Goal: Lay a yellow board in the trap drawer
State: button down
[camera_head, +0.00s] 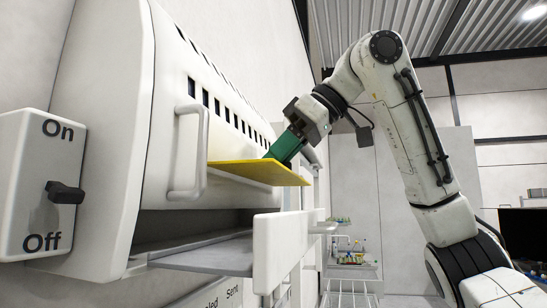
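The yellow board (258,172) is a thin flat sheet, held nearly level in front of the white machine (120,120). My gripper (276,154), with green fingers, is shut on the board's far edge; the fingertips are partly hidden by the board. An open drawer (280,248) with a white front and a grey flat inner surface (215,256) sticks out from the machine's lower opening. The board is above the drawer and apart from it. I take this drawer to be the trap drawer; no label on it is readable.
A vertical handle (188,152) juts from the machine's front, close to the board's left end. An On/Off switch box (42,185) is at the left. Shelves with small colourful items (352,258) stand farther back. The space right of the drawer front is open.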

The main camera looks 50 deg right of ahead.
jog(key=shift+f+b, duration=3.35)
jog(key=shift+f, duration=1)
jog(key=c, duration=1)
grip_release()
jog(key=shift+c, duration=0.2)
jog(key=v, duration=1.1)
jog(key=shift+f, duration=0.15)
